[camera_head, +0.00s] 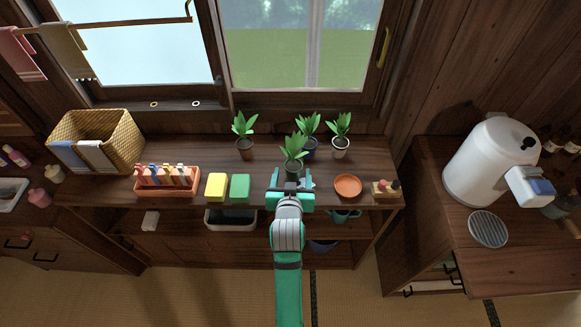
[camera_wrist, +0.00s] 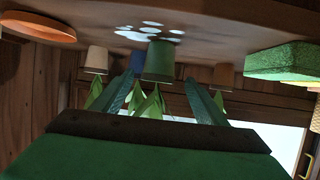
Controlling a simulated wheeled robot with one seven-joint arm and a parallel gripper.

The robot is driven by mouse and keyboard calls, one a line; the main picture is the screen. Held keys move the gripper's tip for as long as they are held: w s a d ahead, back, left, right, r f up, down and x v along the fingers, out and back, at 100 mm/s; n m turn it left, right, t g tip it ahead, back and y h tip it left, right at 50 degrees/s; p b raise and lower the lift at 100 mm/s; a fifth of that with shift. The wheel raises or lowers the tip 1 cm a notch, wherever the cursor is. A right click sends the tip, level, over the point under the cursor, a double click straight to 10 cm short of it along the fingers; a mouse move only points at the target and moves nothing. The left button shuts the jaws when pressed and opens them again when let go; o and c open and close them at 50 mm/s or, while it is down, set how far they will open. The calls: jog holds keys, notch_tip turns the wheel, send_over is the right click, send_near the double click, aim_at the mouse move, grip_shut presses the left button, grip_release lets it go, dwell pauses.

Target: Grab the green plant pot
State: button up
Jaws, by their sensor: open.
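The green plant pot (camera_head: 292,173) stands upright on the wooden shelf top, in front of the other potted plants, with its leaves above it. Its lower part is hidden by my gripper (camera_head: 291,188) in the head view. The wrist view is upside down and shows the green pot (camera_wrist: 161,63) just beyond my gripper (camera_wrist: 166,85), roughly centred between the two fingers. The fingers are apart with nothing held. I cannot tell whether they touch the pot.
Behind stand a dark brownish pot (camera_head: 245,152), a blue pot (camera_head: 310,150) and a white pot (camera_head: 340,153). An orange saucer (camera_head: 348,185) lies to the right. A green sponge block (camera_head: 239,187), a yellow block (camera_head: 216,186) and an orange tray (camera_head: 153,188) lie left.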

aim_at(296, 173)
jog(key=x, duration=0.3)
jog(key=shift+d+f, duration=0.1)
jog(key=shift+d, duration=0.2)
jog(key=shift+w+d+f, duration=0.1)
jog(key=shift+w+d, duration=0.1)
jog(key=shift+d, duration=0.05)
jog(key=shift+w+f, duration=0.1)
jog(key=shift+w, duration=0.1)
jog(key=x, duration=0.2)
jog(key=a+x, duration=0.1)
jog(key=x, duration=0.1)
jog(key=shift+w+f, duration=0.1)
jog(key=shift+w, duration=0.1)
jog(key=shift+w+d+f, duration=0.15)
jog(key=shift+w+f, duration=0.05)
jog(key=shift+w, duration=0.2)
jog(key=shift+s+a, duration=0.1)
jog(key=shift+a, duration=0.25)
jog(key=shift+d, duration=0.5)
jog(key=c, duration=1.2)
